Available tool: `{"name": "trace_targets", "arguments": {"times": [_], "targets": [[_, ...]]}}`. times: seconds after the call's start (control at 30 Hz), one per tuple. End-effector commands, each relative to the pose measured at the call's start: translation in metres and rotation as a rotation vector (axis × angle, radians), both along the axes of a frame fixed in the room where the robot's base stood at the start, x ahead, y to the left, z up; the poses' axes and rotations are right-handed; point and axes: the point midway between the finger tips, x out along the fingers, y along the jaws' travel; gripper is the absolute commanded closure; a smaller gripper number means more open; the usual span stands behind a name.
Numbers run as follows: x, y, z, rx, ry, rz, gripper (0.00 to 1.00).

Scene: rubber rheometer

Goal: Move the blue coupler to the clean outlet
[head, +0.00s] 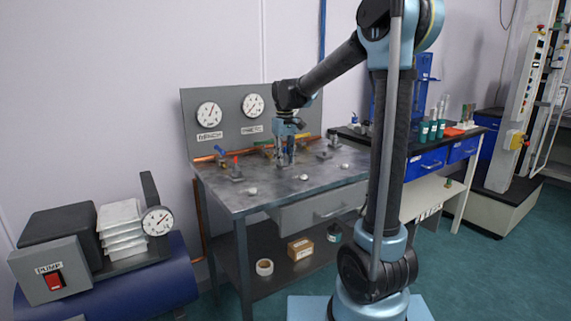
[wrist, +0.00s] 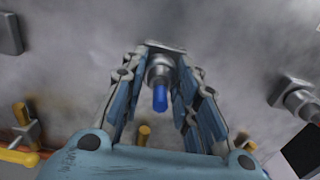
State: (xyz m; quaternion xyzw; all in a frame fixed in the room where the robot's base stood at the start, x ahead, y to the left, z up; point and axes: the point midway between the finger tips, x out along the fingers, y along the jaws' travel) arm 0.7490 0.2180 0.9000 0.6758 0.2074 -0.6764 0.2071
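In the wrist view the blue coupler (wrist: 160,97) is a small blue tip on a round metal fitting (wrist: 160,70), which sits on a square plate on the grey bench top. My gripper (wrist: 163,75) is open, with one finger on each side of the coupler and visible gaps between. In the head view my gripper (head: 286,155) points down over the middle of the metal bench (head: 320,185), and it hides the coupler. A second metal fitting on a plate (wrist: 300,100) is at the right in the wrist view. I cannot tell which outlet is the clean one.
Behind the bench top stands a panel with gauges (head: 209,115). A blue-handled valve (head: 221,152) and a red-topped fitting (head: 236,170) are at the bench's left. An orange pipe (wrist: 18,156) runs along the back. The front of the bench top is mostly clear, with small knobs.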

Motion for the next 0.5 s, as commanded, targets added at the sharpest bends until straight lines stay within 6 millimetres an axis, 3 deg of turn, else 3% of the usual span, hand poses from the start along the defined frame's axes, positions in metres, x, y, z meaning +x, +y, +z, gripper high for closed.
{"name": "trace_targets", "arguments": {"times": [0.5], "targets": [[0.000,0.000,0.017,0.000,0.000,0.000,1.00]]}}
